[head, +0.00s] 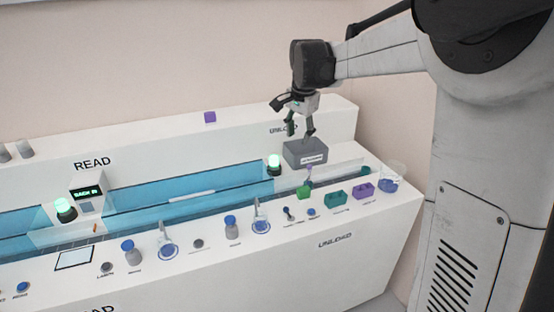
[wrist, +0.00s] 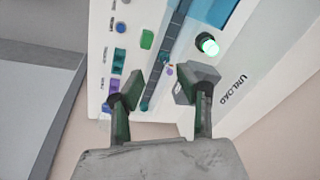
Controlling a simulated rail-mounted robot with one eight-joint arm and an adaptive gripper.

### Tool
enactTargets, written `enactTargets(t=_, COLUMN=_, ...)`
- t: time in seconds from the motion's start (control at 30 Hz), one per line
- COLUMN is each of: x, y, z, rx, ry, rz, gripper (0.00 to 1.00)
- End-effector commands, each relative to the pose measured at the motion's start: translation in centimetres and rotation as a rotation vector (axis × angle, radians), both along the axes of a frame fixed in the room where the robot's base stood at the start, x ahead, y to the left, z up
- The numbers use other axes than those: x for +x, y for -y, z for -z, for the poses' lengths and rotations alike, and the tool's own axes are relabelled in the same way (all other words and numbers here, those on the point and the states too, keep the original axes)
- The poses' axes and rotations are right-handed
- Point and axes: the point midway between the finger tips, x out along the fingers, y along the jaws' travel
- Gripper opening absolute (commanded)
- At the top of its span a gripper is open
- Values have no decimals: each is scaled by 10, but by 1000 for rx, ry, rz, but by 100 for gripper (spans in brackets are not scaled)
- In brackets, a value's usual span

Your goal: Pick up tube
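A small tube with a purple cap (head: 309,169) shows in the head view, upright by the small green block (head: 303,192) and just below the front of the grey box. A small purple spot (wrist: 169,71) between my fingertips in the wrist view may be its cap; it is too small to be sure. My gripper (head: 300,132) is above the grey box (head: 305,154), pointing down. In the wrist view my gripper (wrist: 164,82) has its two fingers wide apart with nothing held between them.
A teal rack (head: 337,198), a purple rack (head: 363,190) and a clear beaker (head: 390,176) stand along the counter's right front. A lit green lamp (head: 274,164) stands left of the grey box. The blue track (head: 150,200) runs along the counter. Buttons and bottles line the front.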

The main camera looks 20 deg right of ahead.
Motion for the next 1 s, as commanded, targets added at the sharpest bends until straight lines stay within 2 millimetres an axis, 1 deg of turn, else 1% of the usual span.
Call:
enactTargets(t=0.03, x=13, y=9, z=5, rx=9, ry=-13, rz=37, gripper=34)
enactTargets(t=0.2, x=49, y=34, z=29, rx=37, ry=-60, rz=168, gripper=34)
enactTargets(t=0.37, x=79, y=58, z=56, rx=60, ry=-104, rz=293, gripper=34)
enactTargets(t=0.5, x=101, y=79, z=82, rx=78, ry=-142, rz=400, gripper=34)
enactTargets(t=0.6, x=112, y=91, z=99, rx=86, ry=-164, rz=461, gripper=34)
enactTargets(t=0.73, x=120, y=101, z=114, rx=93, ry=-183, rz=516, gripper=34)
enactTargets(t=0.87, x=123, y=106, z=123, rx=95, ry=-191, rz=540, gripper=34)
enactTargets(t=0.97, x=123, y=106, z=133, rx=96, ry=-193, rz=543, gripper=34)
enactTargets(t=1.0, x=123, y=106, z=139, rx=96, ry=-193, rz=543, gripper=34)
